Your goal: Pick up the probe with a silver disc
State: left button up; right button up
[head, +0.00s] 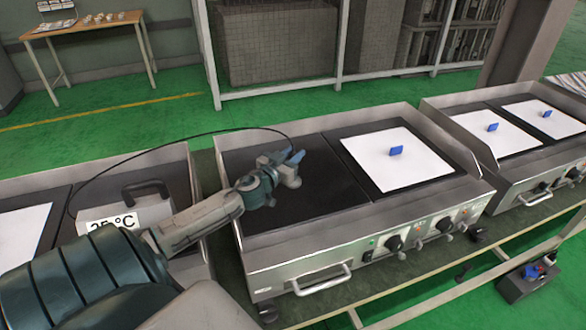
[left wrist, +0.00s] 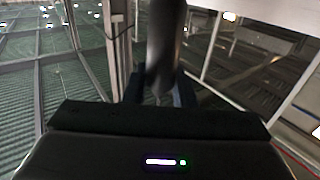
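My left gripper (head: 294,163) is above the black plate of the middle griddle. In the left wrist view, a dark upright cylinder (left wrist: 166,40) stands between the two fingers (left wrist: 161,92), which look closed on it. A thin black cable arcs from the temperature display case (head: 125,210) over to this gripper, so the cylinder looks like the probe's handle. The silver disc cannot be made out in either view. The case has a dark handle and reads about 25 °C, partly covered by my arm. My right gripper is out of view.
The middle griddle (head: 330,262) has a bare black left plate and a white sheet (head: 400,172) with a blue piece (head: 396,150) on the right. Another griddle (head: 470,112) stands at right with two white sheets. A wooden table (head: 85,25) and shelving are behind.

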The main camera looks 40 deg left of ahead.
pick_arm(q)
grip_shut()
